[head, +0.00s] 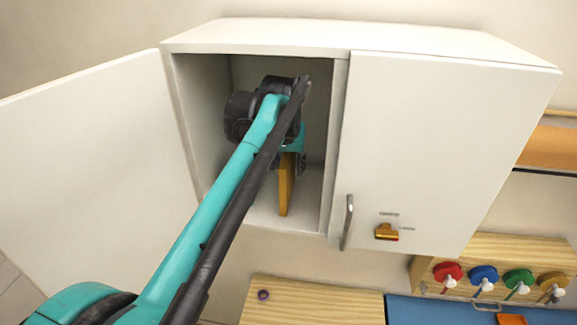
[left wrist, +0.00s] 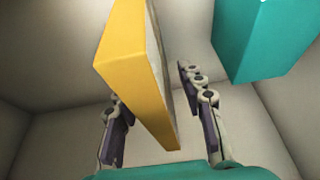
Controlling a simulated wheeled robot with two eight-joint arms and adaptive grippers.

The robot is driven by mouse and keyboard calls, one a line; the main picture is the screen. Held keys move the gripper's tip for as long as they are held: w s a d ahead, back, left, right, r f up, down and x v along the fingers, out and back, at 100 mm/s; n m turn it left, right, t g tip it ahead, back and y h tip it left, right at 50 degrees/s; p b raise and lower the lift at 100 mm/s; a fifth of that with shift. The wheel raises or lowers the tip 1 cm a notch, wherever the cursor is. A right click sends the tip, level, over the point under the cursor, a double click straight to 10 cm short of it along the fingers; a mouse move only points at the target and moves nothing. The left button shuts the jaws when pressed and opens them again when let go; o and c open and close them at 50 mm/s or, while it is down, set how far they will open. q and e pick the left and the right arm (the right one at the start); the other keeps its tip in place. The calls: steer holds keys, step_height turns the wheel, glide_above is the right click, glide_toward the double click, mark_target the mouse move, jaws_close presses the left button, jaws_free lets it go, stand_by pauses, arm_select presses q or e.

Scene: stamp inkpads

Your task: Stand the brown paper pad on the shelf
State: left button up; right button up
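The brown paper pad (head: 285,186) is a yellow-brown slab inside the open left half of the white wall cabinet. It stands upright on edge, and its lower end appears to meet the shelf floor (head: 262,214). My left gripper (head: 293,163) is inside the cabinet at the pad's upper part. In the left wrist view the pad (left wrist: 138,70) shows its yellow face and pale page side. It passes between the two parted fingers (left wrist: 150,88), with gaps seen on both sides. The arm hides part of the pad in the head view. My right gripper is not in view.
A teal block (left wrist: 264,40) is at the upper right of the left wrist view; I cannot tell what it is. The open door (head: 95,160) is at left. The closed right door (head: 440,140) carries a handle (head: 348,222).

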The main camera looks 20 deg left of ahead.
mark_target(287, 154)
arm_select(q)
steer(key=shift+r, duration=0.1)
steer(key=v, duration=0.3)
steer(key=shift+s, duration=0.25)
steer(key=s+d, duration=0.3)
steer(key=s, duration=0.8)
steer(key=s+d+f+m+t+h, duration=0.15)
steer(key=s+f, duration=0.25)
steer(key=f, duration=0.6)
steer(key=s+d+f+m+t+y, duration=0.1)
steer(key=s+d+f, duration=0.25)
steer(key=f, duration=0.65)
step_height(287, 154, down, 38)
steer(key=b, duration=3.7)
steer(key=shift+s+h, duration=0.3)
steer(key=shift+h, duration=0.05)
